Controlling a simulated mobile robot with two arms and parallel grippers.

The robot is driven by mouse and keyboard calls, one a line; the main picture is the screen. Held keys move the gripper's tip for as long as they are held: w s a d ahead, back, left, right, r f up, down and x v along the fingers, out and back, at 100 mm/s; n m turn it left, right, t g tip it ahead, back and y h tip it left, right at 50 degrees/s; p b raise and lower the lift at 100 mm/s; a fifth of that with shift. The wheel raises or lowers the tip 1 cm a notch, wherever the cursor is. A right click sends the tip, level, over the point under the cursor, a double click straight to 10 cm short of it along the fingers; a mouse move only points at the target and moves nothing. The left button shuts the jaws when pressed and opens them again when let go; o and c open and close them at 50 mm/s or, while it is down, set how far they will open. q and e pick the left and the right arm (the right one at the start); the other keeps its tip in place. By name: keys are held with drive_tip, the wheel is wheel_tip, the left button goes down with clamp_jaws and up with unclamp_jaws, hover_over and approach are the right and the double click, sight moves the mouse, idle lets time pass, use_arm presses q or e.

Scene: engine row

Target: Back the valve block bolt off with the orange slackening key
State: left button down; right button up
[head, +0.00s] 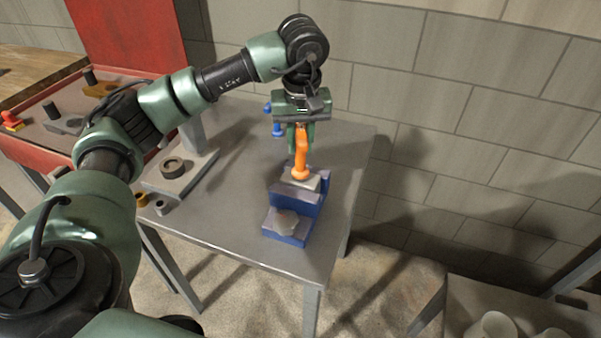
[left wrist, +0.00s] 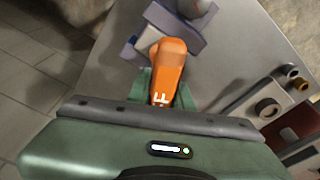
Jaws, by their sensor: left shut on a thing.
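The orange slackening key (head: 301,155) is held upright in my left gripper (head: 299,130), which is shut on its upper part. The key's lower end rests at the top of the blue valve block (head: 294,213), on or just over a pale plate there. The bolt itself is hidden under the key. In the left wrist view the orange key (left wrist: 168,65) stands between the fingers of my left gripper (left wrist: 165,88), with the grey-blue block (left wrist: 190,35) beyond it. My right gripper is in neither view.
The block stands on a grey table (head: 250,240) near its right side. A grey fixture with a dark ring (head: 173,168) is to the left. A red tray (head: 45,150) with parts lies further left. A block wall is behind.

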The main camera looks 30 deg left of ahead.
use_arm(q)
drive_tip(key=n, duration=0.3)
drive_tip(key=n+p, duration=0.1)
drive_tip(key=n, duration=0.1)
drive_tip(key=shift+r+n+g, duration=0.2)
drive_tip(key=shift+n+g, duration=0.2)
drive_tip(key=n, duration=0.2)
drive_tip(key=n+p, duration=0.1)
drive_tip(key=n, duration=0.1)
drive_tip(key=shift+s+a+g+y, duration=0.1)
drive_tip(key=shift+g+y, duration=0.2)
drive_tip(key=shift+f+n, duration=0.1)
drive_tip(key=shift+n, duration=1)
drive_tip(key=m+b, duration=0.1)
drive_tip(key=m, duration=0.2)
drive_tip(key=m+t+b, duration=0.1)
drive_tip(key=m, duration=0.5)
drive_tip(key=m+h, duration=0.1)
drive_tip(key=m, duration=0.3)
drive_tip(key=shift+m+t+b, duration=0.3)
drive_tip(key=shift+b, duration=0.1)
drive_tip(key=m, duration=0.3)
drive_tip(key=shift+w+m, duration=0.25)
drive_tip(key=shift+m, duration=0.15)
